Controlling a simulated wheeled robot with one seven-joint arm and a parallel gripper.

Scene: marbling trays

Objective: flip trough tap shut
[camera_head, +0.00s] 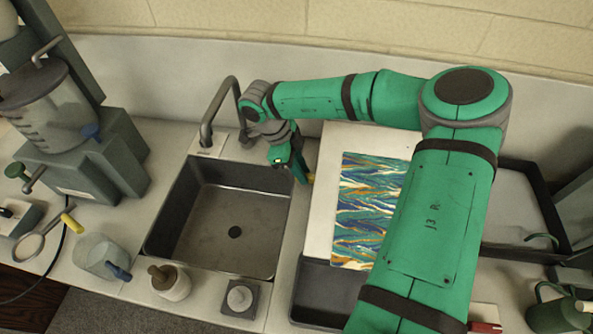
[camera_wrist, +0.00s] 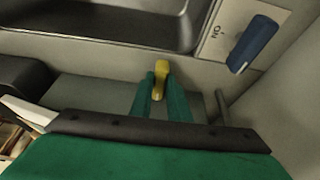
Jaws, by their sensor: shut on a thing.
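The dark sink trough (camera_head: 158,225) has a grey curved spout (camera_head: 211,105) at its back edge, on a light base plate (camera_head: 210,142). In the wrist view a blue lever (camera_wrist: 255,45) sticks out over a light lettered plate (camera_wrist: 228,25) beside the trough (camera_wrist: 120,35). I do not make out this lever in the head view. My gripper (camera_head: 298,172) is low over the counter, right of the trough. Its green fingers (camera_wrist: 160,95) are shut on a short yellow piece (camera_wrist: 160,70), apart from the blue lever. The yellow piece's lower part is hidden between the fingers.
A pale board with a marbled sheet (camera_head: 368,205) lies right of my gripper. A dark tray (camera_head: 310,295) is in front of it.

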